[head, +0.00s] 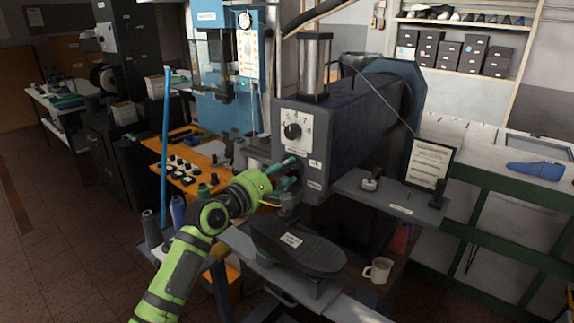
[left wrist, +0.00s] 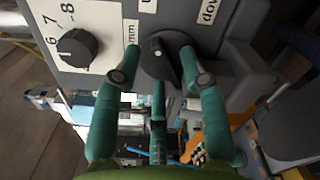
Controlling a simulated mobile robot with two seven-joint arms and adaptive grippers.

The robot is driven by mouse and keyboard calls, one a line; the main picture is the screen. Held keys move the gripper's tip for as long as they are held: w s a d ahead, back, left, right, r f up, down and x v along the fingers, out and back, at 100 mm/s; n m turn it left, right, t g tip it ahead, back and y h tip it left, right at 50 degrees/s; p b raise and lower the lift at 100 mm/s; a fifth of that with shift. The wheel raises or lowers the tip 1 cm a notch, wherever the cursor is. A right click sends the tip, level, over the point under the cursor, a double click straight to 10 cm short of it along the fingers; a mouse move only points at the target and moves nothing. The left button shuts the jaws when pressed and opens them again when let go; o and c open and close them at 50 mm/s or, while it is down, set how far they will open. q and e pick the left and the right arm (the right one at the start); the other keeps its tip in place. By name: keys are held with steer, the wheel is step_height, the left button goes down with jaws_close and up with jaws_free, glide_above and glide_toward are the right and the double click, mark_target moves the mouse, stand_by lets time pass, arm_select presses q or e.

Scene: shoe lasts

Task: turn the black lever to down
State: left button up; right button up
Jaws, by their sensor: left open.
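The black lever (left wrist: 167,66) is a dark rounded handle on the grey machine face, seen up close in the left wrist view. Its ridge points toward the partly cropped label beginning with "u" (left wrist: 150,21), with the "down" label (left wrist: 209,12) to its right. My left gripper (left wrist: 160,57) is open, its teal fingers on either side of the lever. I cannot tell whether either finger touches it. In the head view my left gripper (head: 293,171) is at the machine's front face and the lever is hidden there. My right gripper is not in view.
A numbered black dial (head: 292,131) sits close to the lever on the grey machine (head: 343,122). Below are a black sole-shaped pad (head: 297,247) and a white mug (head: 378,270). A framed sign (head: 430,164) is on the right shelf.

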arm_select(q)
steer(key=shift+x, duration=0.85)
jaws_close()
steer(key=shift+f+m, duration=0.1)
steer(key=shift+m, duration=0.6)
jaws_free()
steer(key=v, duration=1.2)
